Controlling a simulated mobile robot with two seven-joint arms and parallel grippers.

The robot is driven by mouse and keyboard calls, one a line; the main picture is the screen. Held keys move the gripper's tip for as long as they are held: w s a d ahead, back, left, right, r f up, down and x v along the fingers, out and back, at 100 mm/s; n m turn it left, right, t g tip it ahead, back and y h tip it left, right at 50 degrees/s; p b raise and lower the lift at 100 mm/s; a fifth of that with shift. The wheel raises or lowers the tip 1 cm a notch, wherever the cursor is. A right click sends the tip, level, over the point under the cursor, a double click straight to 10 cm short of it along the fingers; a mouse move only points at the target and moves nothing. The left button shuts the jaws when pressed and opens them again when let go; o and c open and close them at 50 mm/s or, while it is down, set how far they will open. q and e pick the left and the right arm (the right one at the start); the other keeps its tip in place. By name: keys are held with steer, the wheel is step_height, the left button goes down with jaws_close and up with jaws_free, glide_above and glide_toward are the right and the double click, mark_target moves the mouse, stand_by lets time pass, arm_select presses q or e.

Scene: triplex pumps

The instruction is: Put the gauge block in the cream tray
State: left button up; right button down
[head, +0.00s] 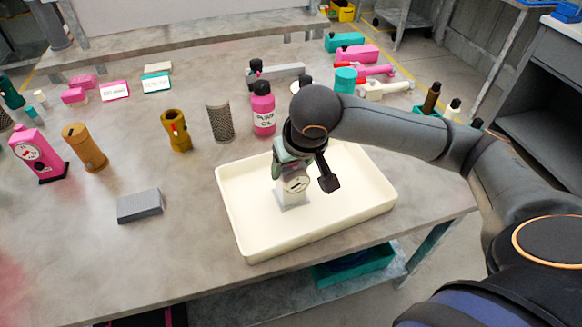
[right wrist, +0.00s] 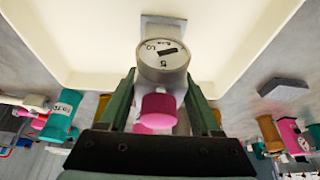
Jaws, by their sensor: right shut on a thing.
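The gauge block (head: 295,184), a round grey-white dial on a pale square base, is upright in my right gripper (head: 284,160). In the right wrist view the dial of the gauge block (right wrist: 162,62) and a pink knob show between the green fingers of the right gripper (right wrist: 161,82), which is shut on it. The gauge block is over the floor of the cream tray (head: 243,245), inside its walls. I cannot tell if its base touches the tray floor. The tray (right wrist: 55,55) also shows in the right wrist view. My left gripper is not in view.
A grey block (head: 140,206) lies left of the tray. A pink bottle (head: 263,110), a mesh cylinder (head: 219,122) and a brass fitting (head: 176,131) stand behind it. A pink gauge (head: 39,154) stands far left. The table's front left is clear.

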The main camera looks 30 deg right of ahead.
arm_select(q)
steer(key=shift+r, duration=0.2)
arm_select(e)
steer(key=c, duration=0.5)
jaws_free()
steer(key=shift+f, duration=0.1)
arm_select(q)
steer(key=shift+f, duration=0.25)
arm_select(e)
steer(key=o, duration=0.4)
steer(key=shift+r, duration=0.35)
arm_select(q)
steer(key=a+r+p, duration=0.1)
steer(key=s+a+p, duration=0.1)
steer(key=p, duration=0.1)
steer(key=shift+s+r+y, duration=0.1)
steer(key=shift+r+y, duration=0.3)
arm_select(e)
steer(key=v, duration=1.1)
steer(key=shift+s+r, duration=0.15)
steer(key=shift+r, duration=0.2)
